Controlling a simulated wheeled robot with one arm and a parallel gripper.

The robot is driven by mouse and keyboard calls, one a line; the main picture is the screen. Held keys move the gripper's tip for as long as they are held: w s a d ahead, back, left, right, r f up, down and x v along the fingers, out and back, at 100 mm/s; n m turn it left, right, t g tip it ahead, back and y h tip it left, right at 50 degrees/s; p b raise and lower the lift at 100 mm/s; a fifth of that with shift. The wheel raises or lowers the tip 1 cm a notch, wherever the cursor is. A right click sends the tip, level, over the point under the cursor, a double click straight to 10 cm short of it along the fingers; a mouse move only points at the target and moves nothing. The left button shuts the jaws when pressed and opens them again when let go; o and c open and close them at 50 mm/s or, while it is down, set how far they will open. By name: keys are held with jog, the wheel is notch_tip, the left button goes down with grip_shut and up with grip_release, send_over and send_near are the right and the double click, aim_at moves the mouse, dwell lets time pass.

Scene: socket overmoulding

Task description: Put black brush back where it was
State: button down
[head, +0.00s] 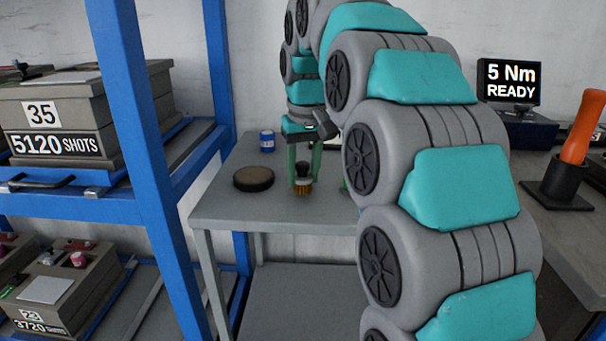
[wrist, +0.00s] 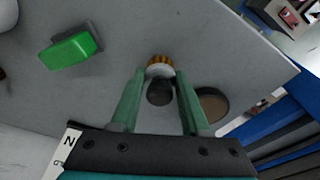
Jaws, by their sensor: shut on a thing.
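The black brush (head: 303,170) has a round black knob, a pale collar and golden bristles pointing down. It is over the grey table (head: 225,209), upright or nearly so. My gripper (head: 303,182) points down with its two green fingers on either side of the brush, shut on it. In the wrist view the brush's black knob (wrist: 160,93) lies between the fingers, with the bristles (wrist: 160,61) beyond. I cannot tell whether the bristles touch the tabletop.
A round dark pad with a brown top (head: 254,179) lies left of the brush. A blue can (head: 267,141) stands behind. A blue rack post (head: 146,140) stands left.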

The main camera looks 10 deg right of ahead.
jog(key=shift+f, duration=0.3)
jog(key=shift+f, duration=0.15)
jog(key=shift+c, duration=1.9)
grip_release()
